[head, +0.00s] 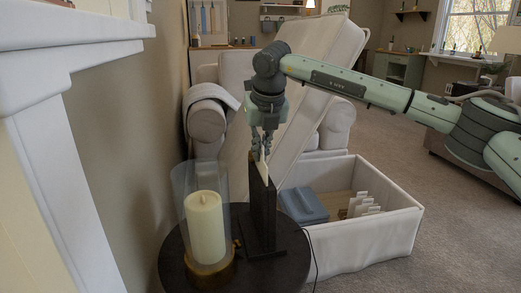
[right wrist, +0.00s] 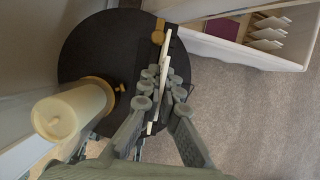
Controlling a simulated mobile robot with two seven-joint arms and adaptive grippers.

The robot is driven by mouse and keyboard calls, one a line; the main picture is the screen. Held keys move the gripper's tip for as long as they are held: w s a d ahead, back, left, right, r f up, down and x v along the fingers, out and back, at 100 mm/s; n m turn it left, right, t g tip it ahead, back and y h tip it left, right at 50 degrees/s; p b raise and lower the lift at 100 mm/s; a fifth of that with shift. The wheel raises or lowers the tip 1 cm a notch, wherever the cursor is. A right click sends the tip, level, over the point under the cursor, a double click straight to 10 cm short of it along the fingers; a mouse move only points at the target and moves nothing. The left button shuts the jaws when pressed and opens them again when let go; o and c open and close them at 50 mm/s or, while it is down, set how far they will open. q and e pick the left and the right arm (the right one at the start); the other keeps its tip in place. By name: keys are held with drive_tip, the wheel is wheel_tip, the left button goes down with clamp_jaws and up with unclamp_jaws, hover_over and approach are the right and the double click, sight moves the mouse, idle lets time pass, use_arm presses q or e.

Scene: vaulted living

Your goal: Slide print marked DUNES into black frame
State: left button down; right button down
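The black frame (head: 262,216) stands upright on the small round dark table. A thin pale print (head: 263,172) is at the frame's top, seen nearly edge-on and a little tilted; no marking on it can be read. My right gripper (head: 262,150) is above the frame, shut on the print's upper part. In the right wrist view the fingers (right wrist: 158,86) pinch the print (right wrist: 164,55), which shows as a thin white strip. How far the print sits inside the frame cannot be told. My left gripper is not in view.
A lit-looking cream candle (head: 206,228) in a glass cylinder stands left of the frame on the round table (head: 292,270). A white fabric bin (head: 372,238) beside it holds a blue-grey folded item (head: 303,205) and several white cards (head: 363,206). A pale armchair (head: 232,75) stands behind.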

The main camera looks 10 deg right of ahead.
sight(260, 164)
drive_tip(key=shift+f+b, duration=1)
drive_tip(key=shift+f, duration=0.55)
drive_tip(key=c, duration=1.6)
unclamp_jaws()
drive_tip(key=shift+s+f, duration=0.1)
drive_tip(key=shift+f, duration=0.05)
drive_tip(key=shift+c, duration=0.2)
drive_tip(key=shift+f, duration=0.1)
drive_tip(key=v, duration=1.2)
drive_tip(key=shift+r, duration=0.35)
